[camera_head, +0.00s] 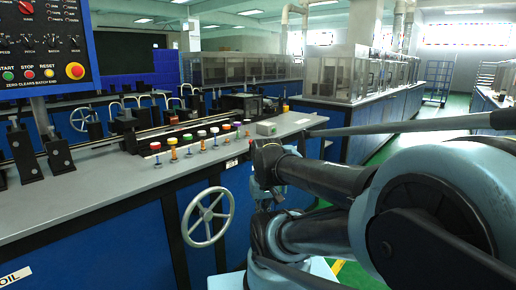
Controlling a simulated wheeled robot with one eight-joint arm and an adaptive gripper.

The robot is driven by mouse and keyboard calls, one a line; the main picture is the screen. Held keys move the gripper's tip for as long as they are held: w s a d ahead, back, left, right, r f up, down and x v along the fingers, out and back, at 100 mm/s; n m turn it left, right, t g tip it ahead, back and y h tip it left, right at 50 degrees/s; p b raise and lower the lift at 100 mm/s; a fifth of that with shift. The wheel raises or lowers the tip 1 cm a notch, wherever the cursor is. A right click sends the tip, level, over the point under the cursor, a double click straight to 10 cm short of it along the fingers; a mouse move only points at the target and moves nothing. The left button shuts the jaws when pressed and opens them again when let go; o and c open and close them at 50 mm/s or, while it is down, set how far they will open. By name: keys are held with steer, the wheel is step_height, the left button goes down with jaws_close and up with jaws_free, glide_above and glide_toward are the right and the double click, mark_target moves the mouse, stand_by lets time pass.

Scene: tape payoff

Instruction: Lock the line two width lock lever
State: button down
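A spoked grey handwheel (207,217) is mounted on the blue front of the near machine. A row of small upright handles with coloured knobs (198,137) stands along the machine's grey top, in red, orange, yellow, purple and other colours. No label readable here tells which part is the line two width lock lever, so I cannot single it out or tell its position. My dark and light-blue arm reaches in from the right and folds right of the handwheel. My gripper (264,197) seems to be among these folded links, partly hidden; its fingers cannot be made out.
A control panel (44,45) with start, stop and reset buttons and a red emergency button stands at upper left. Black brackets (58,153) stand on the grey top (90,200). Green floor is open behind, at right.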

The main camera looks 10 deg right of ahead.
steer(key=shift+d, duration=0.25)
steer(key=w+r+n+h, duration=0.3)
steer(key=w+r+n, duration=0.9)
steer(key=w+r, duration=0.1)
steer(key=w+a+r+n+h, duration=0.1)
steer(key=w+a+r+n, duration=0.1)
steer(key=w, duration=0.3)
steer(key=w+a+r+n+h, duration=0.1)
steer(key=w+a+r+n, duration=0.1)
steer(key=w+a+n, duration=0.2)
steer(key=w+a+r+n+t+h, duration=0.1)
steer(key=w+a+r+n+h, duration=0.1)
steer(key=w, duration=0.6)
steer(key=a+r+n, duration=0.1)
steer(key=a+n, duration=0.1)
steer(key=n, duration=0.1)
steer(key=shift+w, duration=0.15)
